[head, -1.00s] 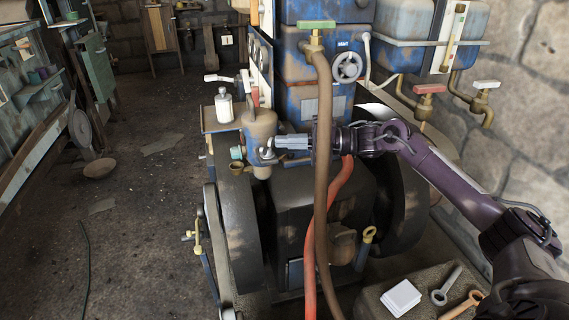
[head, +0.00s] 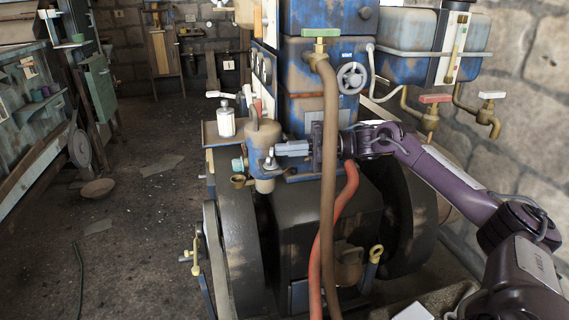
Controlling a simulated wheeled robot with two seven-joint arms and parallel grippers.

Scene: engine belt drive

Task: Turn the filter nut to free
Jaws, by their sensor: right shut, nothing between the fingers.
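No object shows between the fingers. My left gripper is not in view.
A brown hose (head: 329,190) hangs in front of my right wrist, with a red hose (head: 338,225) behind it. A white bottle (head: 226,122) stands on a ledge left of the filter. Dark wheels flank the engine. The floor at left is mostly clear.

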